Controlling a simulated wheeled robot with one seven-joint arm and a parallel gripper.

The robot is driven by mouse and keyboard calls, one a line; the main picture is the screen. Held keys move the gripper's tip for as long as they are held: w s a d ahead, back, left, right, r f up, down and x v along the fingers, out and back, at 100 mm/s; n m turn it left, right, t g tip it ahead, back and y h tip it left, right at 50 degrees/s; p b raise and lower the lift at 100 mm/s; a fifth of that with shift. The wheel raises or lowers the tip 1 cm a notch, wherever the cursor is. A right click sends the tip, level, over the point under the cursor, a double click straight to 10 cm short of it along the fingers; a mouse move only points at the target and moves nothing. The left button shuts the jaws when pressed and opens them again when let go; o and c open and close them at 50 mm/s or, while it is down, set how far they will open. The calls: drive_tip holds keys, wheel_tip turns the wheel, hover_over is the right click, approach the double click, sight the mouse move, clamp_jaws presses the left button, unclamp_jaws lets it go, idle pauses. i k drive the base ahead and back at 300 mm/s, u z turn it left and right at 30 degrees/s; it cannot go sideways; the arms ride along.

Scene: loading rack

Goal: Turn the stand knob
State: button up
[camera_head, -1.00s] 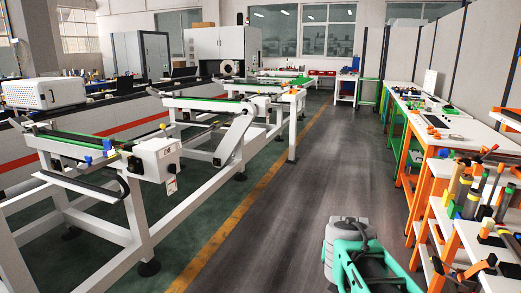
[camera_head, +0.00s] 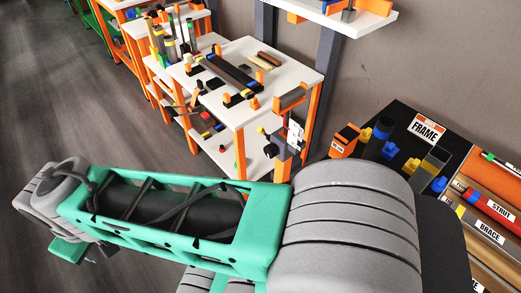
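My green and grey arm crosses the lower half of the head view. Its far end bends down at the left, and my gripper is not in view. No part stands out clearly as the stand knob.
Black and grey bars (camera_head: 234,75) lie on the stand's top. A black board (camera_head: 408,118) with a FRAME label and bins of parts marked STRUT and BRACE (camera_head: 489,237) are at the right. A white shelf (camera_head: 340,20) is above. Open floor (camera_head: 70,100) lies at the left.

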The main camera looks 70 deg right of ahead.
sight(269, 151)
drive_tip(key=z, duration=2.6)
drive_tip(key=k, duration=1)
drive_tip(key=u, duration=1)
drive_tip(key=i, duration=0.75)
drive_tip(key=u, duration=0.35)
